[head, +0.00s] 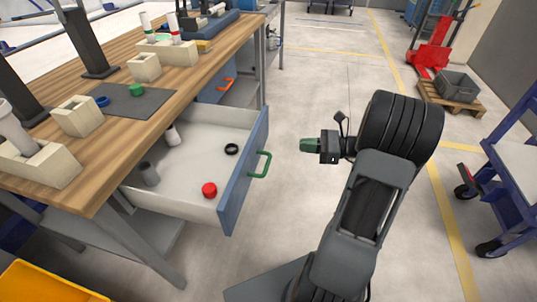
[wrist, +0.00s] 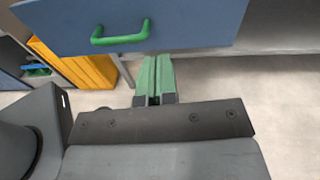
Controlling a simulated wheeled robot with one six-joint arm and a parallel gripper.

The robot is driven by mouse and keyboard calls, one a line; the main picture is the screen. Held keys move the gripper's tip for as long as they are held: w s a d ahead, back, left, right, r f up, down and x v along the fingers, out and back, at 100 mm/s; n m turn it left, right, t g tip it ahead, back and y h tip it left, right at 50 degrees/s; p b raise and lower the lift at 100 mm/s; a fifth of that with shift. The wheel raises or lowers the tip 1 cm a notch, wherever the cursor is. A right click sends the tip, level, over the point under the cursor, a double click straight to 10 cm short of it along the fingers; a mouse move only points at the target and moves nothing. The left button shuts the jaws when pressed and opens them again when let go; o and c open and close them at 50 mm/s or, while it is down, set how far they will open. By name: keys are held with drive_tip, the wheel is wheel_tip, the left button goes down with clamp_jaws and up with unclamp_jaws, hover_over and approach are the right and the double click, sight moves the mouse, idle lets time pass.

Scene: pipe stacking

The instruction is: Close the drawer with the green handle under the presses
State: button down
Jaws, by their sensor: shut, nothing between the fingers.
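The open drawer (head: 243,180) has a blue front and a white inside, and it sticks out from under the wooden workbench. Its green handle (head: 261,165) is on the front face. Inside the drawer lie a red cap (head: 209,190), a black ring (head: 231,149) and two small cylinders. My gripper (head: 304,145) has green fingers and is shut and empty, to the right of the drawer front and apart from it in the head view. In the wrist view the handle (wrist: 120,33) is at the upper left, ahead of the closed fingertips (wrist: 154,62).
The workbench (head: 112,185) carries beige blocks, a grey mat and black press columns. Another drawer with an orange handle (head: 226,85) is farther back. A yellow bin (head: 45,285) stands at lower left. A blue cart (head: 515,150) is at right. The floor around my arm is open.

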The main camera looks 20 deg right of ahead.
sight(261, 138)
drive_tip(key=shift+m+t, duration=0.7)
drive_tip(key=shift+t, duration=0.1)
drive_tip(key=b+x, duration=0.1)
drive_tip(key=x, duration=0.3)
drive_tip(key=f+b+x, duration=0.1)
drive_tip(key=b+x, duration=0.1)
drive_tip(key=x, duration=0.2)
drive_tip(key=w+d+b+x, duration=0.1)
drive_tip(key=b+x, duration=0.1)
drive_tip(key=x, duration=0.2)
drive_tip(key=shift+w+a+f, duration=0.15)
drive_tip(key=shift+f, duration=0.05)
